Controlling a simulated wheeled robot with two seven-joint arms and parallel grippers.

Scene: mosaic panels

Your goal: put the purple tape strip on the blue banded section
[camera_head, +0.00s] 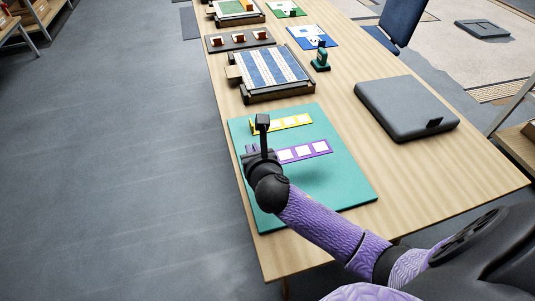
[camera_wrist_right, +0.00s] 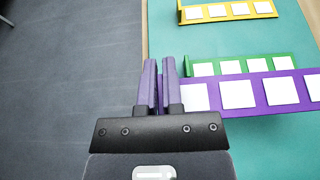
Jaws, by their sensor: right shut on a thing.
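The purple tape strip (camera_head: 304,152) carries a row of white squares. My right gripper (camera_head: 252,153) is shut on its left end, and the strip also shows in the right wrist view (camera_wrist_right: 259,93) beside the fingers (camera_wrist_right: 160,65). The strip appears held above the teal mat, with a shadow on the mat under it. The blue banded section (camera_head: 270,68) is a blue-and-white striped panel in a dark frame, farther back on the table and apart from the strip. My left gripper is not in view.
A yellow strip (camera_head: 292,123) lies on the teal mat (camera_head: 335,188); a green strip (camera_wrist_right: 243,66) shows beyond the purple one. A grey case (camera_head: 405,105) lies on the right. A dark teal stamp-like object (camera_head: 321,58) stands right of the panel. A tray with red-brown blocks (camera_head: 238,40) lies behind.

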